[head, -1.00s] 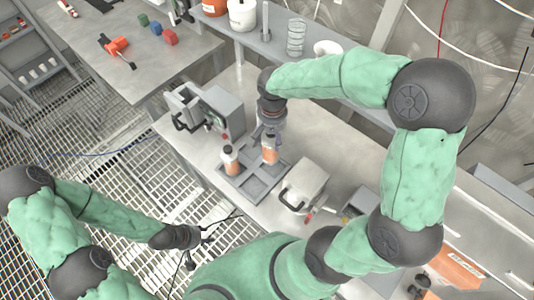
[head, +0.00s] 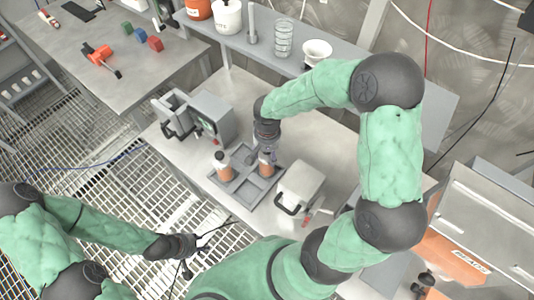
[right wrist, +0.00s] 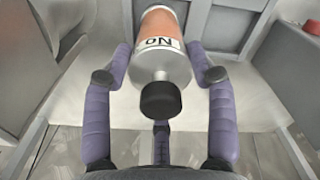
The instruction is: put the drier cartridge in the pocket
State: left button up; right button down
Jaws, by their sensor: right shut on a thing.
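The grey pocketed tray (head: 259,191) lies on the bench. One orange cartridge with a pale top (head: 222,172) stands upright in its left part. My right gripper (head: 266,153) is shut on another orange cartridge (head: 267,168) at the tray's back right pocket. Whether that cartridge's bottom touches the pocket floor is hidden. In the right wrist view this cartridge (right wrist: 160,55) shows a white label band, a grey end and a black cap, between the purple fingers (right wrist: 160,75). My left gripper (head: 197,248) is empty, its thin fingers apart, over the floor grating.
A grey machine (head: 208,115) stands behind the tray on the left. A pale box with a dark handle (head: 300,187) stands close to its right. Front tray pockets look empty.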

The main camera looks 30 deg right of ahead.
jog(key=shift+r, duration=0.1)
jog(key=shift+c, duration=1.9)
grip_release()
notch_tip(320, 180, up, 12)
jog(key=shift+s+p, duration=0.1)
jog(key=shift+p, duration=1.1)
